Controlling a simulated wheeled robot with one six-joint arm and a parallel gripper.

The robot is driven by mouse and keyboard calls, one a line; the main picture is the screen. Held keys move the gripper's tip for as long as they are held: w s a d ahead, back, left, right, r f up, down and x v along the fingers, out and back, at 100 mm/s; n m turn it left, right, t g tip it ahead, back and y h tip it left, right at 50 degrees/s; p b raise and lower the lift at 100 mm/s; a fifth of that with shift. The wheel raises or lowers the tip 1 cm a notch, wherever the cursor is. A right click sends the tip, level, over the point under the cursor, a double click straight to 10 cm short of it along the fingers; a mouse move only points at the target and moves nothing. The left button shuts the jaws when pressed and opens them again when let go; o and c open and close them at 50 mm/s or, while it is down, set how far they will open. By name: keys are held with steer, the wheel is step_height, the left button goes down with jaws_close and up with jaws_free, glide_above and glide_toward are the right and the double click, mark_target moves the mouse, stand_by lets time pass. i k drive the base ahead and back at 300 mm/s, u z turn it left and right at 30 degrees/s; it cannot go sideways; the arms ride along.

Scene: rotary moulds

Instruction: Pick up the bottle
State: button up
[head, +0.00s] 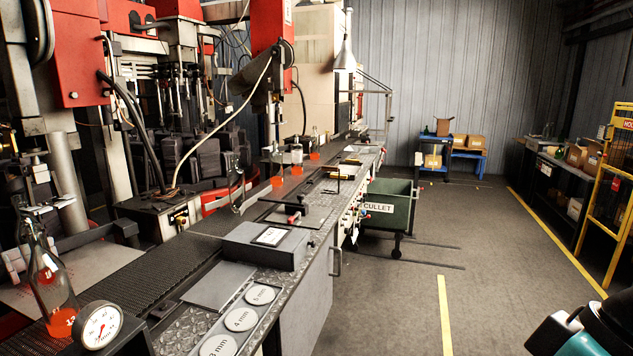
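A clear glass bottle (45,272) with a glowing orange base stands upright at the near left, on or beside the dark conveyor belt (165,258). A dial gauge (98,325) partly overlaps its lower right side. More clear bottles with orange bases stand farther along the line, one of them at mid-frame (296,155). The frame does not show which bottle is meant. A teal and black part of my arm (585,332) shows at the bottom right corner. My gripper's fingers are not visible, and no bottle is near that part.
A metal bench with a grey box (266,245) and round thickness discs (240,318) borders the belt. Red moulding machines (75,50) stand behind it. A green cullet bin (390,208) stands beyond the bench. The grey floor (500,270) is clear up to the yellow guard (612,190) at right.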

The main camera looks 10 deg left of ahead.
mark_target(235, 175)
steer(key=z, duration=0.35)
steer(key=i, duration=1.5)
steer(key=u, duration=0.35)
steer(key=i, duration=0.95)
steer(key=u, duration=1.25)
steer(key=i, duration=0.7)
steer(key=u, duration=0.65)
